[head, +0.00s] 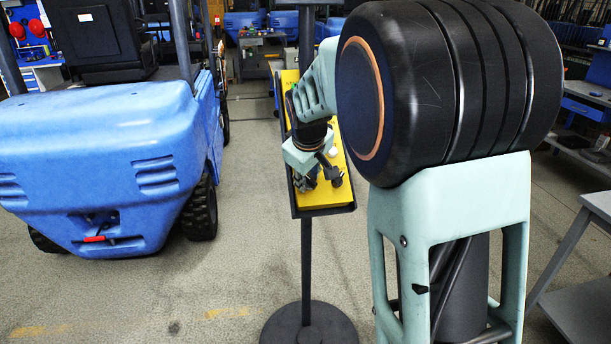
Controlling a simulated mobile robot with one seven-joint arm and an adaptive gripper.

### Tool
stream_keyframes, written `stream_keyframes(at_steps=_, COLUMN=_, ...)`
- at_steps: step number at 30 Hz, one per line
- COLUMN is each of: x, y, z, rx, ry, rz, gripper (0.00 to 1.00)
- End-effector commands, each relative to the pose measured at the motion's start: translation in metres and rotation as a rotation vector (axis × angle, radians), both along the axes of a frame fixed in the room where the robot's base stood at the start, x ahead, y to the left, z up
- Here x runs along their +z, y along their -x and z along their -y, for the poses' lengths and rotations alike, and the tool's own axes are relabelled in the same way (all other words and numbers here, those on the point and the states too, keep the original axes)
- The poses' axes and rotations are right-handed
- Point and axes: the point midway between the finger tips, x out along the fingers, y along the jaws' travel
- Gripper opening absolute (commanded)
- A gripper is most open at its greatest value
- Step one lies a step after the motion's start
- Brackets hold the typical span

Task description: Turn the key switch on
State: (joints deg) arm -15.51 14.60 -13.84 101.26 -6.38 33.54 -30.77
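A yellow control panel (337,195) with a dark frame stands on a dark post in the middle of the head view. My gripper (320,180) is in front of the lower part of this panel, with its dark fingers pointing down toward it. The gripper is small here, and I cannot tell how far its fingers are apart or whether they touch anything. I cannot make out the key switch; my arm and gripper cover much of the panel. A small pale round part (333,152) shows beside the gripper.
The panel's post (306,255) rises from a round dark base (309,326) on the floor. A blue forklift (100,160) stands at the left. A grey bench (585,290) is at the right edge. Open floor lies between the forklift and the post.

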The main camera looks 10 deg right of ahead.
Motion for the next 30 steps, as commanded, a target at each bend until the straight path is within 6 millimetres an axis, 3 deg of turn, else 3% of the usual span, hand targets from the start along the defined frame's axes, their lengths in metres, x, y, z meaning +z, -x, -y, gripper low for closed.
stream_keyframes(at_steps=7, x=-0.0001, y=-0.0004, z=0.0002, rx=0.000, ry=0.001, rz=0.001, gripper=0.25)
stream_keyframes(at_steps=14, x=0.0000, y=-0.0002, z=0.0001, rx=0.000, ry=0.000, rz=0.000, gripper=0.00)
stream_keyframes(at_steps=30, x=0.0003, y=-0.0009, z=0.0019, rx=-0.117, ry=-0.090, rz=0.000, gripper=0.00)
